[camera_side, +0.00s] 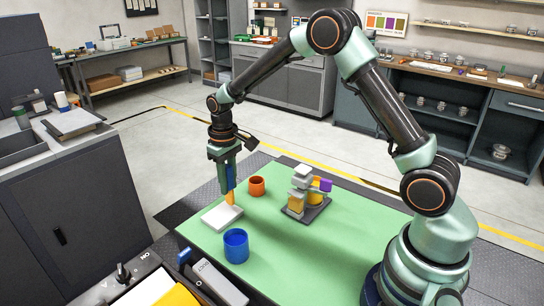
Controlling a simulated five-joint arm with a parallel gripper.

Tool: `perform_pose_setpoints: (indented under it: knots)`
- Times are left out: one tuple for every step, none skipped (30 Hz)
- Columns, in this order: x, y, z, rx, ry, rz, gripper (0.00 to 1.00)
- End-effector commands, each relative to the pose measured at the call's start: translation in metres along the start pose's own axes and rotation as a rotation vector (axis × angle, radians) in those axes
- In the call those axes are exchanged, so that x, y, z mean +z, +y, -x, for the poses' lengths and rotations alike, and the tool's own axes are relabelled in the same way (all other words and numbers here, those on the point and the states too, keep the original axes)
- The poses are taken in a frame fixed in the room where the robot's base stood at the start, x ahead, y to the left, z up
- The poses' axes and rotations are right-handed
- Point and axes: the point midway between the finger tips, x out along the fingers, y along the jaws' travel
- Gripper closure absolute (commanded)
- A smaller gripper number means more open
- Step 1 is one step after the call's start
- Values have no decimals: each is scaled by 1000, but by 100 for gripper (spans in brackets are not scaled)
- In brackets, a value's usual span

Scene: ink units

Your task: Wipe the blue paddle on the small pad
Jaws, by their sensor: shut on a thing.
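My gripper (224,163) points straight down over the left part of the green table mat. It is shut on the blue paddle (230,178), whose blue part shows between and below the jaws. An orange part (230,197) shows at the paddle's lower end. The small pad (221,217) is a flat white block lying on the mat directly below. The orange end is at the pad's back right part. I cannot tell whether it touches the pad or hangs just above it.
A blue cup (236,245) stands just in front of the pad, and an orange cup (257,186) behind it to the right. A dark-based unit (318,209) with grey blocks and yellow and purple parts stands further right. The green mat (300,250) is clear at front right.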

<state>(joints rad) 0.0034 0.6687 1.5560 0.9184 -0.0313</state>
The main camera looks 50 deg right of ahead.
Motion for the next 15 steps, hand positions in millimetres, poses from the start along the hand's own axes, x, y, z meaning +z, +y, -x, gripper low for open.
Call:
perform_pose_setpoints:
  knots:
    - [0, 0, 0, 0, 0, 0, 100]
    - [0, 0, -1, 0, 0, 0, 100]
    - [0, 0, -1, 0, 0, 0, 100]
    - [0, 0, -2, 0, 0, 0, 100]
    - [0, 0, -2, 0, 0, 0, 100]
    - [0, 0, -3, 0, 0, 0, 100]
    - [0, 0, -3, 0, 0, 0, 100]
    - [0, 0, -4, 0, 0, 0, 100]
    - [0, 0, -4, 0, 0, 0, 100]
    - [0, 0, -5, 0, 0, 0, 100]
    - [0, 0, -6, 0, 0, 0, 100]
    - [0, 0, -6, 0, 0, 0, 100]
    - [0, 0, -7, 0, 0, 0, 100]
    - [0, 0, -7, 0, 0, 0, 100]
    - [0, 0, -8, 0, -1, 0, 100]
